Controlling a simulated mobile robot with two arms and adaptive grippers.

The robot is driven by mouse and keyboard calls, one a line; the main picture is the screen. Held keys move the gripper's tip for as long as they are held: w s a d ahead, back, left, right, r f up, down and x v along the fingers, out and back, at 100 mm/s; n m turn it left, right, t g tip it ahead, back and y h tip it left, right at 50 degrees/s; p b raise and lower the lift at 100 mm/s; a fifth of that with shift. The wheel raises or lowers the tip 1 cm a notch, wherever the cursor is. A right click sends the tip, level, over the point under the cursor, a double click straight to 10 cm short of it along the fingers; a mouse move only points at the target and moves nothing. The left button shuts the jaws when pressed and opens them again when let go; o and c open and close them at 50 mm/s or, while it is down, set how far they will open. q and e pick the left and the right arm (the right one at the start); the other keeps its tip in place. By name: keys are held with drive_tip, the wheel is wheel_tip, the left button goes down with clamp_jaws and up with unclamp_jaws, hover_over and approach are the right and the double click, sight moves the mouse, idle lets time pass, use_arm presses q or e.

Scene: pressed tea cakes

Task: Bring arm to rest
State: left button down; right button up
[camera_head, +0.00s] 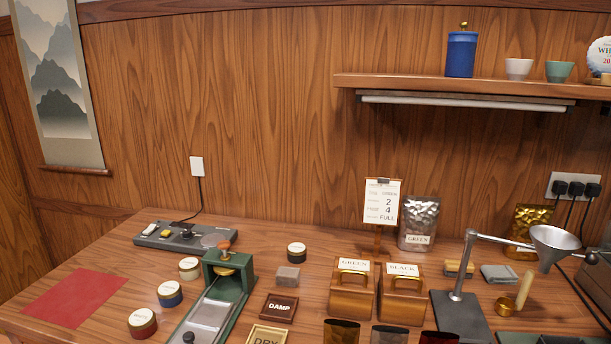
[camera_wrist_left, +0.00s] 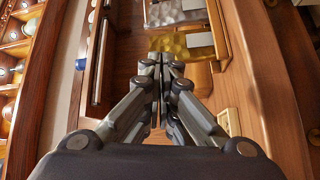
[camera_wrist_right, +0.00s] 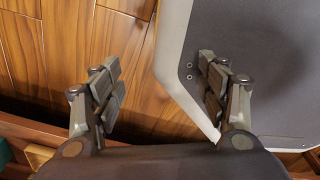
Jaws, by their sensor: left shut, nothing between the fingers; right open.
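No arm or gripper of mine shows in the head view. In the left wrist view my left gripper (camera_wrist_left: 160,65) has its fingers together and holds nothing. A gold surface, perhaps a pouch, and wooden furniture show beyond its tips. In the right wrist view my right gripper (camera_wrist_right: 160,85) has its fingers wide apart with nothing between them. Wooden floor planks (camera_wrist_right: 75,50) lie below it. It touches nothing that I can see.
The tea table holds a green press (camera_head: 233,275), two wooden boxes (camera_head: 352,292) (camera_head: 404,297), a funnel stand (camera_head: 462,285), several round tins and a red mat (camera_head: 75,299). A wall shelf (camera_head: 450,85) is above. The table's back middle is mostly clear.

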use_arm(q)
drive_tip(key=s+a+f+m+g+y, duration=0.1)
drive_tip(key=s+f+m+g+y, duration=0.2)
drive_tip(key=f, duration=0.6)
drive_tip(key=s+a+f+m+y, duration=0.1)
drive_tip(key=s+f+m+y, duration=0.3)
drive_tip(key=f, duration=0.5)
drive_tip(key=s+a+f+n+g+y, duration=0.1)
drive_tip(key=s+a+f+g+y, duration=0.1)
drive_tip(key=s+a+f+y, duration=0.3)
drive_tip(key=s+a+f+n+g+y, duration=0.1)
drive_tip(key=s+a+f+y, duration=0.25)
drive_tip(key=a, duration=0.45)
wheel_tip(320, 180, down, 24)
drive_tip(key=s+g+p, duration=0.1)
drive_tip(key=s+p, duration=0.1)
drive_tip(key=s+a+f+g+p, duration=0.1)
drive_tip(key=s+a+f, duration=0.2)
drive_tip(key=s+f, duration=1.1)
drive_tip(key=shift+s+f+m+g+y, duration=0.25)
drive_tip(key=shift+s+m+y, duration=0.2)
drive_tip(key=shift+s, duration=0.8)
use_arm(e)
drive_tip(key=r, duration=0.3)
drive_tip(key=shift+w+r, duration=0.15)
drive_tip(key=shift+w, duration=0.25)
